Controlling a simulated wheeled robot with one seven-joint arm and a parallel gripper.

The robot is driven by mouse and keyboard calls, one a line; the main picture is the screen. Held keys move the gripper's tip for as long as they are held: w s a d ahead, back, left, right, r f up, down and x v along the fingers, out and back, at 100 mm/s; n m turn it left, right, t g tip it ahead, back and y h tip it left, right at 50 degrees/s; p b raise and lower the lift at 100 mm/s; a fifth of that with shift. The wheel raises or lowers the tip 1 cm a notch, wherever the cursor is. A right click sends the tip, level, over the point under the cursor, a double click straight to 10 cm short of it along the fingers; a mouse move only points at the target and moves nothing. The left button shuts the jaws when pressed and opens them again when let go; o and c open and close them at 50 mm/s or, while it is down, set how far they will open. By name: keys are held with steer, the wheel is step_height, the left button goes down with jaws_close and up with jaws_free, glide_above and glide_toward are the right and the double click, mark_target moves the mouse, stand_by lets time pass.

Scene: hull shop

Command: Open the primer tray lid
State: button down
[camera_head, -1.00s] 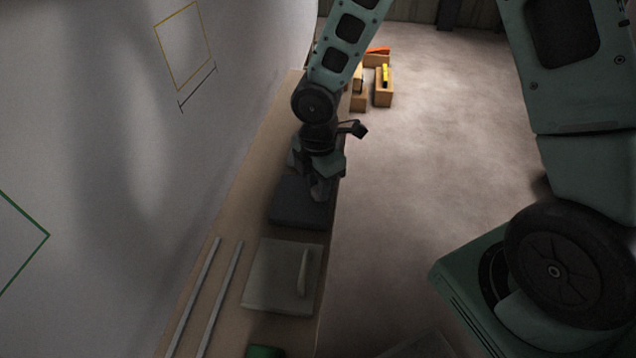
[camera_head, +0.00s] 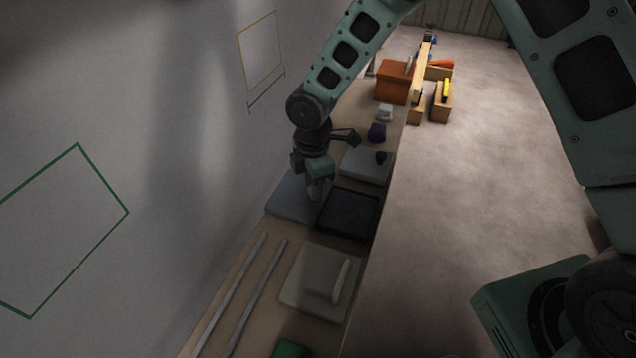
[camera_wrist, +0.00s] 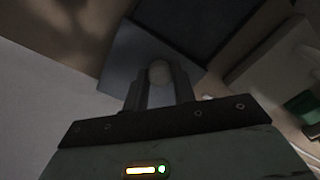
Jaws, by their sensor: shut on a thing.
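A flat blue-grey lid (camera_head: 288,196) is beside the wall, left of an open dark tray (camera_head: 348,213). I take these as the primer tray and its lid. My gripper (camera_head: 317,188) is over the lid's right part. The tray's dark inside (camera_wrist: 185,22) shows there past the lid's edge. I cannot tell whether the lid rests on the bench or hangs just above it.
A grey lidded tray with a dark knob (camera_head: 364,167) is behind. Purple and white items and an orange box (camera_head: 391,82) stand farther back.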

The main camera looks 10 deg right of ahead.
steer(key=c, duration=1.1)
jaws_free()
steer(key=shift+c, duration=0.2)
steer(key=shift+r, duration=0.1)
step_height(320, 180, up, 17)
steer(key=p, duration=0.3)
steer(key=shift+r, duration=0.15)
steer(key=s+d+r+m, duration=0.25)
steer(key=s+m, duration=0.35)
steer(key=s, duration=0.7)
steer(key=s+d+r+m, duration=0.1)
steer(key=s+r+m, duration=0.2)
steer(key=s+m, duration=0.75)
step_height(320, 180, up, 11)
steer(key=s+n+p, duration=0.3)
steer(key=n+p, duration=0.1)
steer(key=p, duration=0.8)
steer(key=shift+r+y, duration=0.2)
steer(key=shift+y, duration=0.1)
